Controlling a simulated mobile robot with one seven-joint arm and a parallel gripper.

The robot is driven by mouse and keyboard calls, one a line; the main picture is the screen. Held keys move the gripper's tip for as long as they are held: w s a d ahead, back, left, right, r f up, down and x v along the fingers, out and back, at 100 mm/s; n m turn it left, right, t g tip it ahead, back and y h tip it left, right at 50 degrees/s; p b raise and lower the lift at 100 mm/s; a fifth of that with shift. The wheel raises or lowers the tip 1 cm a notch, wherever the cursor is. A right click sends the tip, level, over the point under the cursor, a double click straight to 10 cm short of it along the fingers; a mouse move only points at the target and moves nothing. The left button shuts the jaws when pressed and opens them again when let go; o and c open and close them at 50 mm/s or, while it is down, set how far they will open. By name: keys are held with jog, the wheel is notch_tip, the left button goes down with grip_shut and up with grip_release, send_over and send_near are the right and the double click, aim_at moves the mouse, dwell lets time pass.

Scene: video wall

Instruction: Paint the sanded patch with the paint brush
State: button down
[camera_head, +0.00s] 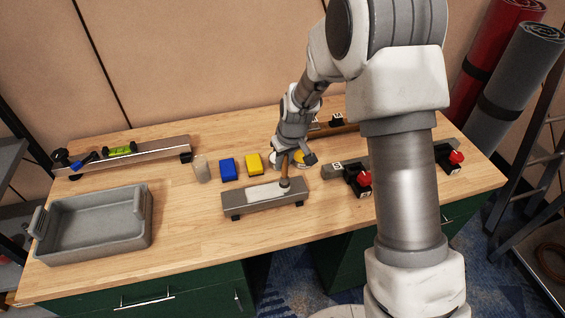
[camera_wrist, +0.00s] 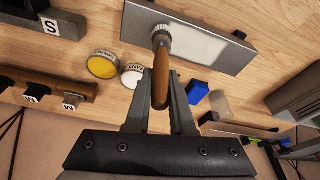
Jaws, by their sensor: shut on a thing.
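My gripper (camera_wrist: 163,95) is shut on the wooden handle of the paint brush (camera_wrist: 160,85). In the head view the brush (camera_head: 285,171) hangs roughly upright, its bristle end at the grey board (camera_head: 238,208). A pale, whitish patch (camera_wrist: 197,45) covers part of the board's top. The brush head is over or on the patch near one end; I cannot tell if the bristles touch. In the wrist view a round tin with yellow content (camera_wrist: 103,65) and a tin with white content (camera_wrist: 132,75) stand beside the brush, labels partly visible.
A blue block (camera_head: 227,169), a yellow block (camera_head: 253,164) and a pale cylinder (camera_head: 201,169) stand behind the board. A grey tray (camera_head: 95,222) is at the left. A rail with a green level (camera_head: 120,150) lies behind it. Red-knobbed clamps (camera_head: 363,179) are at the right.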

jog(key=shift+r+p, duration=2.15)
jog(key=shift+r, duration=1.9)
